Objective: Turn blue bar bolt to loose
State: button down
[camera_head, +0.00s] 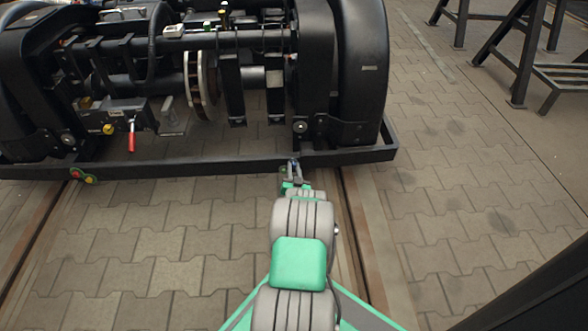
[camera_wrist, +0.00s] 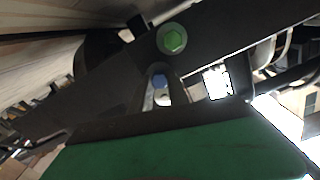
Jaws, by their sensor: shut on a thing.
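The blue bar bolt (camera_wrist: 159,81) shows in the wrist view, near the middle, on the dark bar (camera_wrist: 215,45). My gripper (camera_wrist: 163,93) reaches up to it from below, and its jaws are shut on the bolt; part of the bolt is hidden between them. In the head view my gripper (camera_head: 293,170) is at the front black bar (camera_head: 225,165) of the bogie, near the bar's right part. The bolt is too small there to make out clearly.
A green bolt (camera_wrist: 172,38) sits on the bar close above the blue one. Red, green and yellow pieces (camera_head: 83,175) sit at the bar's left. Dark metal stands (camera_head: 515,50) are at the right back. Paved floor at right is clear.

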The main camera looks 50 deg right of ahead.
jog(key=shift+a+f+n, duration=0.15)
jog(key=shift+a+n, duration=0.05)
jog(key=shift+n, duration=0.4)
jog(key=c, duration=1.4)
grip_release()
jog(key=shift+w, duration=0.1)
jog(key=shift+o, duration=0.7)
jog(key=shift+d, duration=0.15)
jog(key=shift+s+a+r+p, duration=0.25)
jog(key=shift+s+a+p, duration=0.05)
jog(key=shift+s+p, duration=0.05)
jog(key=p+v, duration=0.3)
jog(key=v, duration=0.4)
jog(key=shift+f, duration=0.15)
